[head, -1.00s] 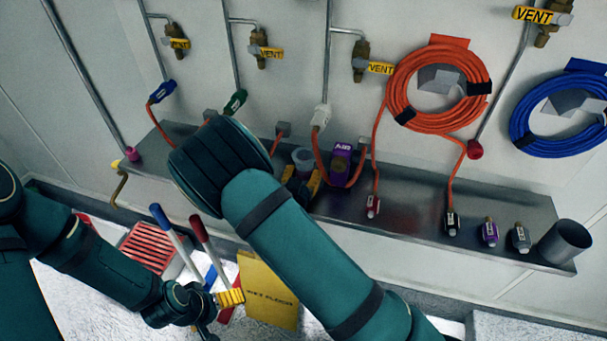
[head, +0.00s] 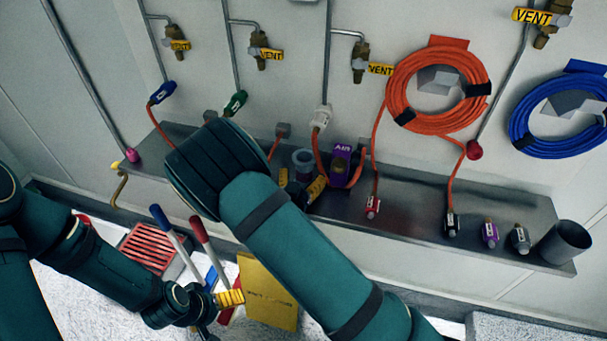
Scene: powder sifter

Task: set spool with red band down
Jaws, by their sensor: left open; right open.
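A small grey spool-like cylinder (head: 303,158) stands on the metal shelf, left of the purple AIR block. I see no red band on it, so I cannot tell if it is the named spool. My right gripper (head: 300,184), with yellow finger pads, is open just in front of and below this cylinder, partly hidden behind its own arm. Whether the fingers touch it is unclear. My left gripper (head: 228,300) is open and low at the lower left, beside the yellow board, with nothing visible in it.
The metal shelf (head: 415,207) carries a purple AIR block (head: 341,165), several small tagged connectors and a dark grey cup (head: 565,243). Orange hoses hang across it. A red slatted crate (head: 150,248), red and blue handles and a yellow board (head: 267,292) lie below.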

